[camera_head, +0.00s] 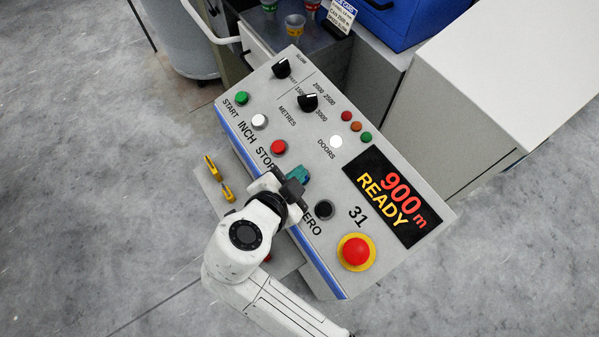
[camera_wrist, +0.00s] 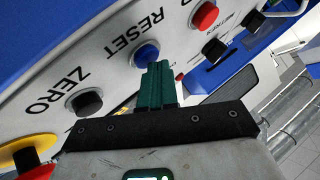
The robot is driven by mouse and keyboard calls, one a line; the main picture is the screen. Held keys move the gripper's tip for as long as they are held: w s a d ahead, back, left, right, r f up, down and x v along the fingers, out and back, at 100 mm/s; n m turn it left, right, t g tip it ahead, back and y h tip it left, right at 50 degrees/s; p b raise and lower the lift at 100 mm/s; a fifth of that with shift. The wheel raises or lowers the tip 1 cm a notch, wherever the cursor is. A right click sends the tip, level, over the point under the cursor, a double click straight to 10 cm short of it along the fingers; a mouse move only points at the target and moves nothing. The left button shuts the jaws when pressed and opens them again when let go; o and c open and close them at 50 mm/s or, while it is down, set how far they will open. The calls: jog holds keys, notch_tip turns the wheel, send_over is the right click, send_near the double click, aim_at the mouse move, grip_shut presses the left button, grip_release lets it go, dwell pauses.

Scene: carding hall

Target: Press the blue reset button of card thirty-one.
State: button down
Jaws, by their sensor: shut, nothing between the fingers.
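The control panel (camera_head: 318,173) is marked 31, and its display (camera_head: 399,197) reads "900 m READY". In the wrist view, the blue button (camera_wrist: 144,53) sits beside the word RESET on the panel. My gripper (camera_wrist: 158,66) is shut and empty, its green fingertips overlapping the button's edge in that view. Whether they touch it I cannot tell. In the head view, my gripper (camera_head: 299,174) is over the panel between the red STOP button (camera_head: 278,147) and the black ZERO button (camera_head: 324,209). The blue button is hidden there behind my gripper and wrist.
A red mushroom button on a yellow ring (camera_head: 356,251) is at the panel's lower end. Green START (camera_head: 242,98) and white INCH (camera_head: 260,121) buttons and two black knobs are at the upper end. A blue container (camera_head: 400,22) stands behind. The floor at left is mostly clear.

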jog(key=shift+r, duration=0.1)
dwell(0.3)
jog(key=shift+s+a+r+p, duration=0.1)
jog(key=shift+r+p, duration=0.15)
jog(key=shift+r, duration=0.15)
jog(key=shift+s+a+r+p, duration=0.1)
jog(key=shift+r+p, duration=0.1)
jog(key=shift+r, duration=0.15)
jog(key=shift+s+a+r+p, duration=0.15)
jog(key=shift+r+p, duration=0.25)
jog(key=shift+r, duration=0.4)
jog(key=shift+s+a+r+p, duration=0.1)
jog(key=shift+a+r+p, duration=0.1)
jog(key=shift+r+p, duration=0.45)
jog(key=shift+s+a+r+p, duration=0.1)
jog(key=shift+a+r+p, duration=0.1)
jog(key=shift+r, duration=0.75)
